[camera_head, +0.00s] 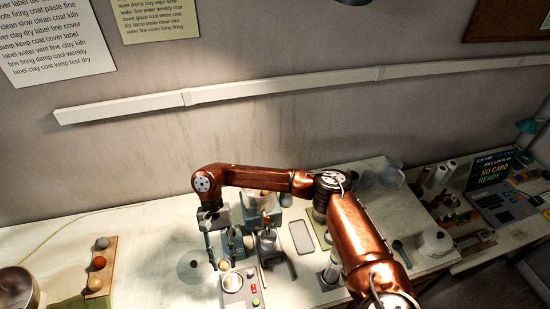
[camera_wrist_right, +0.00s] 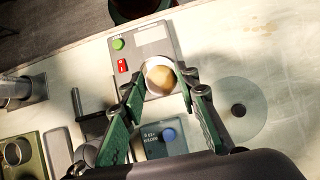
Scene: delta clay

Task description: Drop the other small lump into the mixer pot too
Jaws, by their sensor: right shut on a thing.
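My right gripper (camera_head: 219,261) is shut on a small tan lump (camera_head: 224,266), held above a pale scale-like device (camera_head: 254,292). In the right wrist view the lump (camera_wrist_right: 160,76) sits between the two green fingertips, in front of the device's round white plate. The gap between lump and plate is hard to judge. A metal pot-like vessel (camera_head: 268,238) stands to the right of the gripper among grey equipment; I cannot tell whether it is the mixer pot, nor see its inside. My left gripper is not in view.
A wooden board (camera_head: 102,270) with several round lumps lies at the left, beside a metal bowl (camera_head: 18,290). A flat grey disc (camera_head: 190,266) lies left of my gripper. A tray (camera_head: 302,237) is to the right. The table's left-middle is mostly clear.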

